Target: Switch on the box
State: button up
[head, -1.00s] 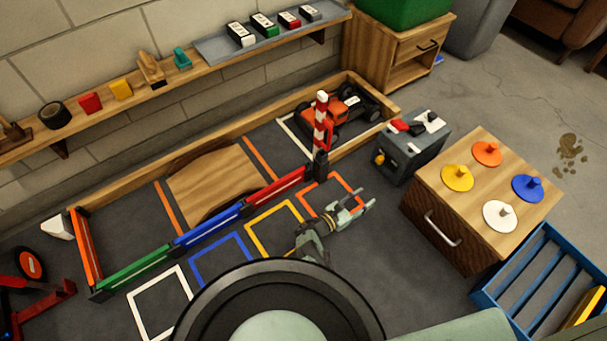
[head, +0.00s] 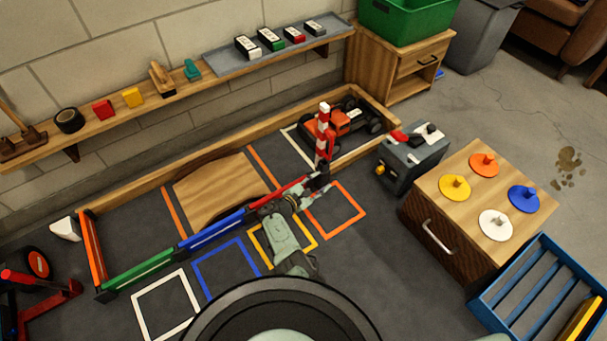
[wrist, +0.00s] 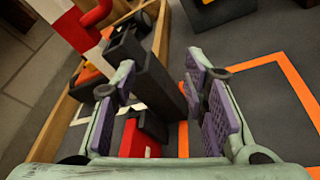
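A grey box (head: 412,158) stands on the floor right of the fenced track, with a red part (head: 400,136) and a black and white part on top and a yellow knob (head: 380,170) on its side. My gripper (head: 322,188) is left of the box and apart from it, beside the dark foot of the red-and-white striped pole (head: 323,130). In the wrist view my gripper (wrist: 160,75) has its purple-padded fingers spread. The dark post (wrist: 158,90) shows in the gap; I cannot tell whether it is between the pads or beyond them.
A wooden cabinet (head: 428,222) with coloured knobbed discs stands right of the box. An orange and black car (head: 348,122) sits behind the pole. Green, blue and red rails (head: 210,232) edge the track. Coloured floor squares lie in front. A blue crate (head: 490,300) is at lower right.

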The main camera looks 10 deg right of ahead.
jog(key=w+a+r+t+y, duration=0.1)
jog(key=w+a+r, duration=0.1)
jog(key=w+a, duration=0.1)
jog(key=shift+w+a+m, duration=0.2)
jog(key=shift+a+m, duration=0.2)
jog(key=shift+a, duration=0.45)
